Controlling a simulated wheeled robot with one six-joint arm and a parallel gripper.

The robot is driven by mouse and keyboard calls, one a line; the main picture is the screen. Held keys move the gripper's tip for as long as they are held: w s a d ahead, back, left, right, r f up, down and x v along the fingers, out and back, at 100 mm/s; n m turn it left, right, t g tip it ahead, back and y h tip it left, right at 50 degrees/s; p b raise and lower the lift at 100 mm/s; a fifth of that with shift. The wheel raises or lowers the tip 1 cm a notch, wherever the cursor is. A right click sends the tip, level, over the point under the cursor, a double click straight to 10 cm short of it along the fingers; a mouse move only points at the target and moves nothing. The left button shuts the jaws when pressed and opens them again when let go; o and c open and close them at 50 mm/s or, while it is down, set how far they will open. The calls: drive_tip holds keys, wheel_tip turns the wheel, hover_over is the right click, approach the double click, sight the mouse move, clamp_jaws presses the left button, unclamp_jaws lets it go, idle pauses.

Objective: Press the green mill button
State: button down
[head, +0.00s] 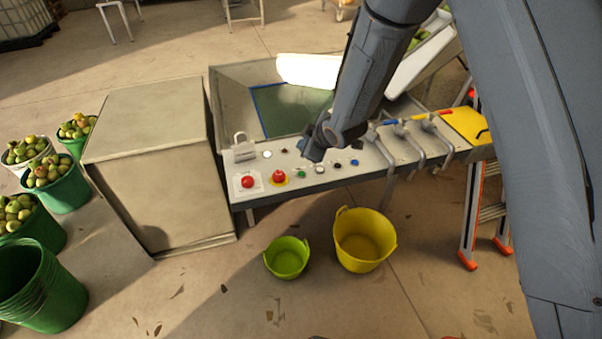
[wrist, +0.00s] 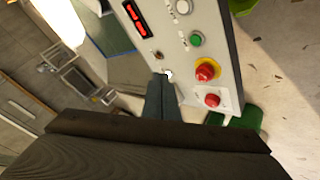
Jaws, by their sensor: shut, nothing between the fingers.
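The green button (head: 301,173) is on the front row of the pale control panel (head: 222,176), between the red mushroom button with a yellow ring (head: 279,176) and a white button (head: 320,169). The green button (wrist: 196,40) is unobstructed in the wrist view, upper right of my fingers. My gripper (head: 313,155) is shut and empty, its tip pointing down over the panel just behind and right of the green button. In the wrist view my gripper (wrist: 164,78) shows its fingers together, overlapping the panel edge by a small white light. I cannot tell its exact height; no contact with the green button shows.
Another red button (head: 248,182) sits at the panel's left end. A padlock-shaped grey piece (head: 242,148) stands at the back left. Green (head: 287,258) and yellow (head: 363,240) buckets stand below in front.

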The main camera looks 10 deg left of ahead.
sight(302, 174)
drive_tip(key=shift+f+b, duration=2.75)
drive_tip(key=shift+f, duration=1.65)
drive_tip(key=shift+f, duration=0.15)
drive_tip(key=shift+f+b, duration=0.3)
drive_tip(key=shift+f+b, duration=0.3)
drive_tip(key=shift+f, duration=0.05)
drive_tip(key=shift+r, duration=0.1)
drive_tip(key=shift+r+p, duration=0.5)
drive_tip(key=shift+r, duration=0.2)
